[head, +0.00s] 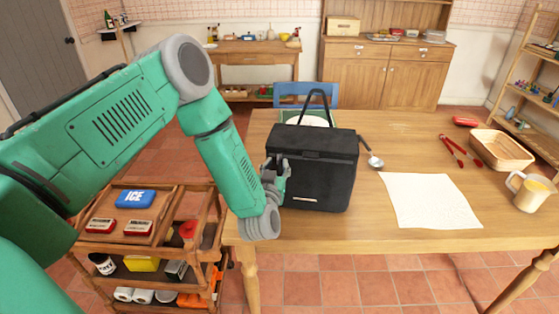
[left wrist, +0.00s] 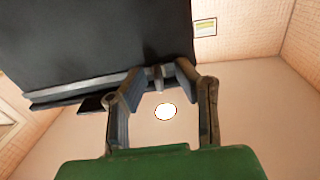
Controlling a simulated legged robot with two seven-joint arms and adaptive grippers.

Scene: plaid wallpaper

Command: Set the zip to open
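A black cooler bag (head: 325,180) stands upright on the wooden table, its lid down and its carry handle raised. My left gripper (head: 275,176) is at the bag's left side, near the front corner, below the lid. In the left wrist view the bag (left wrist: 95,40) fills the upper left, with a grey band along its edge. There my left gripper (left wrist: 160,75) has its fingers apart. A small dark tab (left wrist: 158,78), perhaps the zip pull, shows between the fingertips, with gaps on both sides. The zip's track cannot be made out. My right gripper is out of view.
On the table (head: 405,150) are a ladle (head: 373,160), a white sheet (head: 430,200), red tongs (head: 458,150), a basket (head: 502,149) and a mug (head: 528,191). A green container (head: 286,115) stands behind the bag. A wooden cart (head: 165,225) stands left of the table.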

